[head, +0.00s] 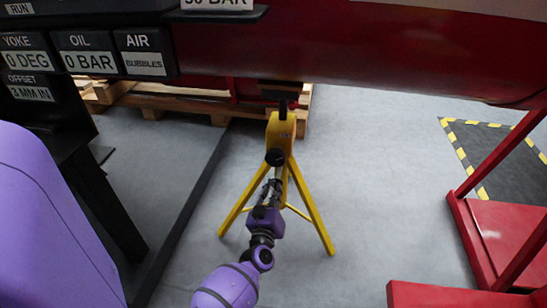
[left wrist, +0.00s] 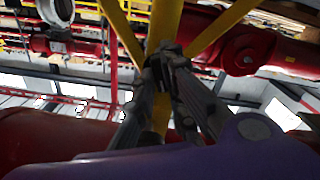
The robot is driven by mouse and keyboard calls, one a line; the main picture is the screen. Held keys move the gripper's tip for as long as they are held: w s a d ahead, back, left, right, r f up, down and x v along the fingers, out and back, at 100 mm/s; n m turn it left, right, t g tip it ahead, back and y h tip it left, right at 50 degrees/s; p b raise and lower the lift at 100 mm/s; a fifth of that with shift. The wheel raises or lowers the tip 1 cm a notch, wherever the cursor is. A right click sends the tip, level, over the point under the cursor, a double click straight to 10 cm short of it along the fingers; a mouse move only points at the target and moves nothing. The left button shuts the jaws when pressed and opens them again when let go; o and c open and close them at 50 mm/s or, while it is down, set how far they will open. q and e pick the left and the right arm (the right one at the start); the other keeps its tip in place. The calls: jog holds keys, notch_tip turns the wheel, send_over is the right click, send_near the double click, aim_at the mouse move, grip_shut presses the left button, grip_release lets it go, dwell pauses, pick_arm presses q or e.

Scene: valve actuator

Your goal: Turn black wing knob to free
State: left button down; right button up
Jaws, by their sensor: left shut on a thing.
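A yellow tripod stand (head: 284,130) rises from the floor under the red pipe. A black round part (head: 275,157) sits on the front of its post, just above my left gripper (head: 271,186). In the left wrist view, my left gripper (left wrist: 168,62) has its two grey fingers drawn together on a small dark piece in front of the yellow post (left wrist: 164,28). This piece appears to be the black wing knob, mostly hidden by the fingertips, so its wing angle cannot be told. My right gripper is in neither view.
A large red pipe (head: 350,45) crosses above the stand. A panel of readouts (head: 85,55) is at upper left, with a wooden pallet (head: 185,100) behind. A red frame (head: 500,235) stands at right. The grey floor around the tripod is clear.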

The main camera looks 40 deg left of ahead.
pick_arm(q)
jog(key=shift+n, duration=4)
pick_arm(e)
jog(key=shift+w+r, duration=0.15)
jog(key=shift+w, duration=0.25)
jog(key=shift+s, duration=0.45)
pick_arm(q)
jog(key=c, duration=1.8)
grip_release()
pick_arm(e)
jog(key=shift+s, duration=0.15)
